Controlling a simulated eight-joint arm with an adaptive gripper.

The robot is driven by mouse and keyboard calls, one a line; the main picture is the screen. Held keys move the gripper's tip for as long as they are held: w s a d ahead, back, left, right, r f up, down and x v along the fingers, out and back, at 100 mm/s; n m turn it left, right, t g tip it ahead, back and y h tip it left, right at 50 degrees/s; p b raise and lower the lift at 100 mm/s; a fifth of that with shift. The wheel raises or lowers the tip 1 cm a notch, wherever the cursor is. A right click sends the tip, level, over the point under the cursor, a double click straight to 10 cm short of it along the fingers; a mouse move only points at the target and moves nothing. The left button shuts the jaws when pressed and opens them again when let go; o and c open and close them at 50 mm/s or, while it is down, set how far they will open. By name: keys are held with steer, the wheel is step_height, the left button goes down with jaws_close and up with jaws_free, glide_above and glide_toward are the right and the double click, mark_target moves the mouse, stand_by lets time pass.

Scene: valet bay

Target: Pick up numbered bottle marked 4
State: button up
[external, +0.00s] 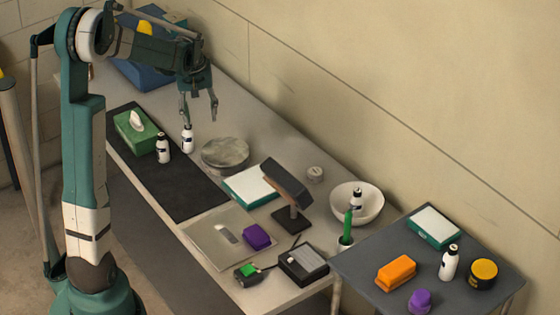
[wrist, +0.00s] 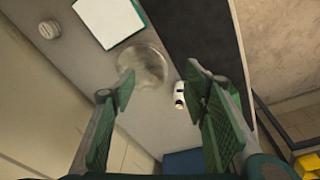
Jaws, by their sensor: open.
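Several white bottles with black caps are in the external view; I cannot read a number on any of them. One bottle (external: 187,139) stands at the edge of the dark mat, just below my gripper (external: 199,119). Another bottle (external: 163,149) stands on the mat beside the green tissue box. A third bottle (external: 356,199) is in the white bowl, and another (external: 449,264) stands on the side table. My gripper is open and empty, pointing down. In the wrist view, one white bottle (wrist: 179,94) shows between the open fingers (wrist: 159,74), nearer the right one.
The green tissue box (external: 134,132) and a round grey plate (external: 225,153) flank the bottles. A blue bin (external: 140,72) stands behind. A lamp (external: 287,190), white bowl (external: 371,205) and white pad (external: 250,184) are farther right. The mat's (external: 185,190) near part is clear.

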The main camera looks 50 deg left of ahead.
steer(key=s+a+f+n, duration=0.2)
steer(key=a+f, duration=0.5)
steer(key=a, duration=0.3)
steer(key=n+g+h+b, duration=0.1)
steer(key=n, duration=0.1)
glide_above(163, 149)
steer(key=w+a, duration=0.2)
steer(key=f, duration=0.8)
steer(key=shift+s+d, duration=0.25)
steer(key=shift+s+a+f, duration=0.25)
steer(key=shift+a+f, duration=0.1)
steer(key=shift+f, duration=0.05)
steer(key=shift+f, duration=0.1)
steer(key=shift+f, duration=1.2)
steer(key=shift+f+p, duration=0.45)
steer(key=shift+f, duration=2.15)
steer(key=shift+s, duration=0.1)
steer(key=c, duration=1.1)
